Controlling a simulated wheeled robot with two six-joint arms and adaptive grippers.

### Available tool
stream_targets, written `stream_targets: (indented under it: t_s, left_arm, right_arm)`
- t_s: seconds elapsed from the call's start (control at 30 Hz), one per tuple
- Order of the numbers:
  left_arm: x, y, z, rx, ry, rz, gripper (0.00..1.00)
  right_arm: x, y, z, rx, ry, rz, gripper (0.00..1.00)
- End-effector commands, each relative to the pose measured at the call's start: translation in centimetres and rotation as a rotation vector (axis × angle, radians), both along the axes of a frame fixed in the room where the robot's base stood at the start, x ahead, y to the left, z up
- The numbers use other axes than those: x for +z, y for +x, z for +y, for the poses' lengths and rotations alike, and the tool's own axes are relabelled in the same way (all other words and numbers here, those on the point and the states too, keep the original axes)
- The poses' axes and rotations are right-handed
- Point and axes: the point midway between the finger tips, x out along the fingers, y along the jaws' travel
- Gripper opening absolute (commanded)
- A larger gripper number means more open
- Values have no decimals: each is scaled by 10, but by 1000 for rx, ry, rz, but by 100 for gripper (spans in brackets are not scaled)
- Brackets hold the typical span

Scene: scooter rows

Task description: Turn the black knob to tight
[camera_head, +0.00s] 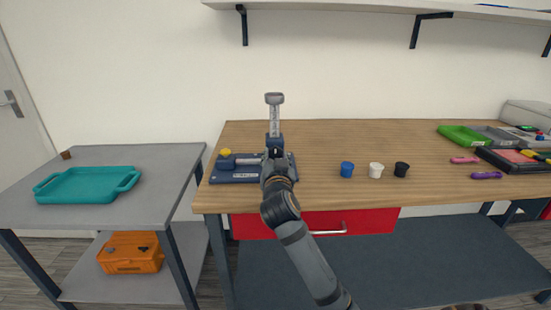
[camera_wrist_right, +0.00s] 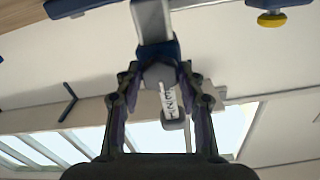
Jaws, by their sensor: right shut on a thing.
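A blue fixture (camera_head: 232,177) stands on the left part of the wooden table, with a yellow knob (camera_head: 225,153) at its left and an upright grey post (camera_head: 273,115) carrying a printed scale. The yellow knob also shows in the right wrist view (camera_wrist_right: 271,19). My right gripper (camera_head: 276,158) is at the post's foot, in front of the fixture. In the right wrist view, my right gripper (camera_wrist_right: 160,78) has its fingers shut on either side of a dark knob (camera_wrist_right: 159,73) in front of a blue block. In the head view the gripper hides this knob. Its turn position cannot be told. My left gripper is not in view.
Blue (camera_head: 347,169), white (camera_head: 376,170) and black (camera_head: 401,169) cups stand right of the fixture. Trays (camera_head: 462,136) and small coloured items are at the far right. A side table holds a teal tray (camera_head: 85,184). A shelf (camera_head: 370,6) hangs above.

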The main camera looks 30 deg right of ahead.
Motion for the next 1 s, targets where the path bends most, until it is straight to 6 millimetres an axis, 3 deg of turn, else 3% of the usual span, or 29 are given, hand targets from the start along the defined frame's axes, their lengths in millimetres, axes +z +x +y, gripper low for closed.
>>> stream_targets:
  t_s: [0.17,0.2,0.37,0.7,1.0]
  left_arm:
    - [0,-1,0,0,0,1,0]
    - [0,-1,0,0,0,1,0]
    - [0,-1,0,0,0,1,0]
    - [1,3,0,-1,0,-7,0]
    - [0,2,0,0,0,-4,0]
  right_arm:
    - [-2,0,0,0,4,4,7]
    - [-2,0,0,0,4,4,41]
    - [-1,0,0,1,2,2,62]
    - [-1,-3,3,1,0,1,62]
    - [-2,-48,31,2,9,1,62]
